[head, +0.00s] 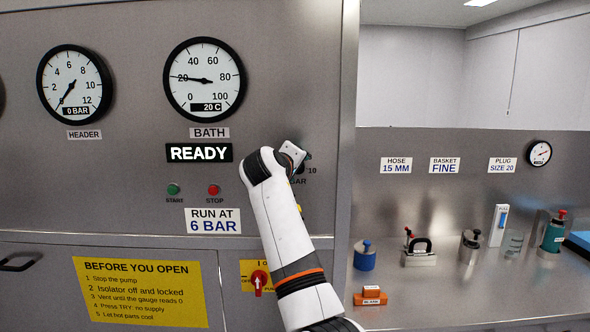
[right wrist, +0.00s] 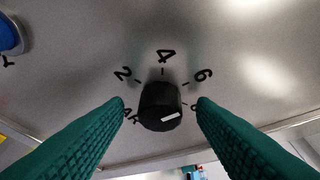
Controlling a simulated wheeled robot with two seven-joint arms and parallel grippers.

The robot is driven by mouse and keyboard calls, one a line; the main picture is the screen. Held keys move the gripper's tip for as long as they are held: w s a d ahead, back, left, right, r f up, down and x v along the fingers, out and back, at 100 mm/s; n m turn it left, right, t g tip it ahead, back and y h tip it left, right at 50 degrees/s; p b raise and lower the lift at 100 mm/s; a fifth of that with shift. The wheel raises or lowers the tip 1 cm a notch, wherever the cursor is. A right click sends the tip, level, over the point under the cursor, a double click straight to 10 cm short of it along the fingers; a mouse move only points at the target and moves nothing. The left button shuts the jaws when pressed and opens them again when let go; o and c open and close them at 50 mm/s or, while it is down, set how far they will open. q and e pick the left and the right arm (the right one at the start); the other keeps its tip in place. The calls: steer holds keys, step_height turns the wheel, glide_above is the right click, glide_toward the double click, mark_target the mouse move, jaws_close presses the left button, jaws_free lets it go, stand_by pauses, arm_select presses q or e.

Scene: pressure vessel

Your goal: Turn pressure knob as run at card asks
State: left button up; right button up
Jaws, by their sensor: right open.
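The run-at card (head: 213,221) reads "RUN AT 6 BAR". The black pressure knob (right wrist: 160,106) sits between my right gripper's green fingers in the right wrist view. Its scale shows 2, 4 and 6; other marks are partly hidden by the fingers. The white mark on the knob lies at its lower right, away from the 6. My right gripper (head: 297,156) is open around the knob, with a gap visible on both sides. In the head view it largely hides the knob. The header gauge (head: 75,88) reads 0 BAR. My left gripper is not in view.
A READY display (head: 199,153) sits above the green start (head: 173,190) and red stop (head: 214,190) buttons. A red isolator switch (head: 259,279) is below, near my right arm. The counter (head: 450,300) at right holds several fittings.

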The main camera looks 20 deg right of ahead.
steer(key=b+v, duration=0.4)
steer(key=v, duration=0.7)
steer(key=shift+s+a, duration=0.15)
steer(key=shift+s, duration=0.2)
